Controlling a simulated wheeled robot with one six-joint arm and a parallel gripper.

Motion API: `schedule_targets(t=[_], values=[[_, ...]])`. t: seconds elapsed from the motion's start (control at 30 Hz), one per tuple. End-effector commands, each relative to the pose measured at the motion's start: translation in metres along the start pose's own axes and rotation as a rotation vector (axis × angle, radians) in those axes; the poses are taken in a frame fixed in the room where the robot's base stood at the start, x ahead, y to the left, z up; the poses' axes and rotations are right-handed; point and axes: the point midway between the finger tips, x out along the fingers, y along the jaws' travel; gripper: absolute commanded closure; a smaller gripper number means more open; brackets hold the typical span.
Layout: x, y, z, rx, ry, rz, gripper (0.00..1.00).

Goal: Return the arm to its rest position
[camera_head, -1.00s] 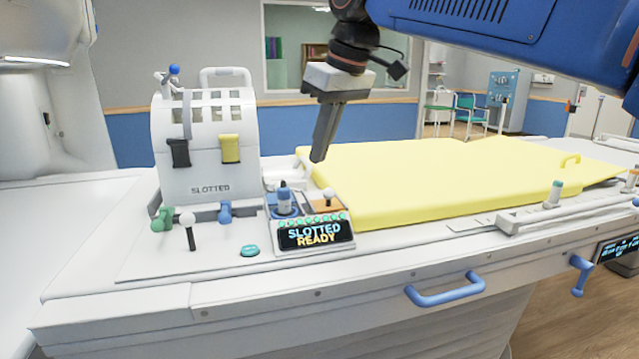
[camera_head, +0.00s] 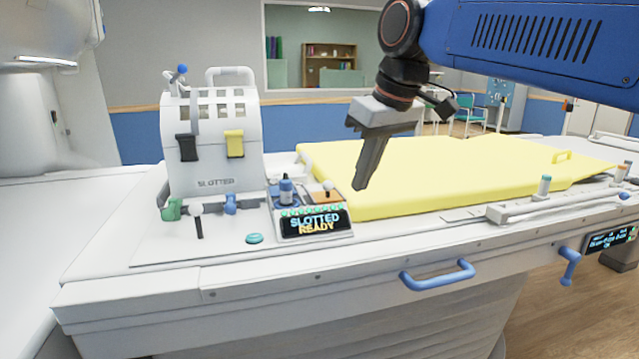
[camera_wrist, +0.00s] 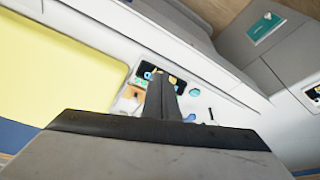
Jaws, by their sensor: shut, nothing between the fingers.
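My gripper (camera_head: 361,186) is shut and empty. It hangs in the air above the near left end of the yellow mattress (camera_head: 430,172), to the right of the slotted white unit, with its fingers pointing down and slightly left. My blue arm reaches in from the upper right. In the wrist view the shut fingers (camera_wrist: 161,82) partly cover the small control panel (camera_wrist: 150,74). In the head view that panel's display (camera_head: 314,223) reads "SLOTTED READY".
The slotted white unit (camera_head: 208,140) stands on the white table (camera_head: 225,278) at left. Several small levers and a teal button (camera_head: 254,238) are in front of it. A blue handle (camera_head: 437,277) sticks out from the table's front. The air above the mattress is open.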

Motion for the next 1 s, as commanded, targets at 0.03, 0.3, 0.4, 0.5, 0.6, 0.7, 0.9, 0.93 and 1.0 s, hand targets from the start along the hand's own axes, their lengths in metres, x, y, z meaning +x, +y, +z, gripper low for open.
schedule_targets(t=[0.03, 0.3, 0.4, 0.5, 0.6, 0.7, 0.9, 0.93, 1.0], values=[[0.003, 0.006, 0.015, 0.026, 0.001, 0.01, 1.0], [0.042, 0.041, 0.122, 0.224, 0.013, 0.09, 1.0], [0.063, 0.049, 0.168, 0.305, 0.018, 0.122, 1.0], [0.085, 0.054, 0.215, 0.383, 0.024, 0.155, 1.0], [0.108, 0.055, 0.26, 0.459, 0.031, 0.187, 1.0], [0.132, 0.053, 0.301, 0.527, 0.036, 0.214, 1.0], [0.163, 0.049, 0.35, 0.609, 0.043, 0.249, 1.0], [0.166, 0.048, 0.353, 0.615, 0.045, 0.252, 1.0], [0.169, 0.047, 0.359, 0.625, 0.047, 0.256, 1.0]])
